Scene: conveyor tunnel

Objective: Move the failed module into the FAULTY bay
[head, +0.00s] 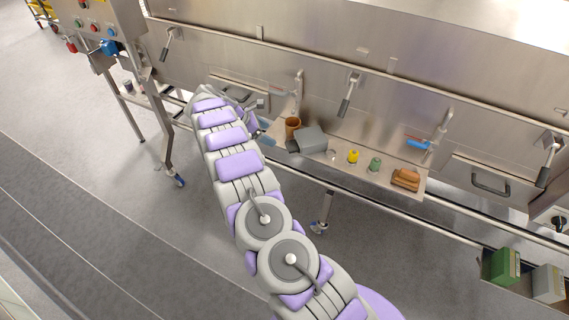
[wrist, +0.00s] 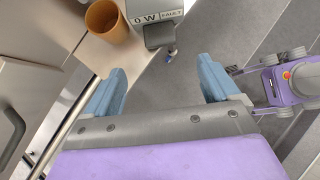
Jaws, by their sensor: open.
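The failed module (head: 311,140) is a grey box on the narrow steel shelf (head: 340,168) in the head view. In the wrist view its near end (wrist: 155,7) shows at the top edge, with a label reading "0 W FAULT" and a dark grey tab below it. My gripper (head: 259,131) is just left of the module in the head view. In the wrist view my gripper (wrist: 163,82) has its two blue fingers spread, with nothing between them. The module lies ahead of the fingertips, apart from them. I cannot make out a bay marked FAULTY.
An orange-brown cup (head: 292,126) stands close beside the module. A yellow item (head: 353,156), a green item (head: 375,164) and a brown item (head: 405,179) are farther right on the shelf. A green box (head: 500,267) and a grey box (head: 548,283) sit at lower right.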

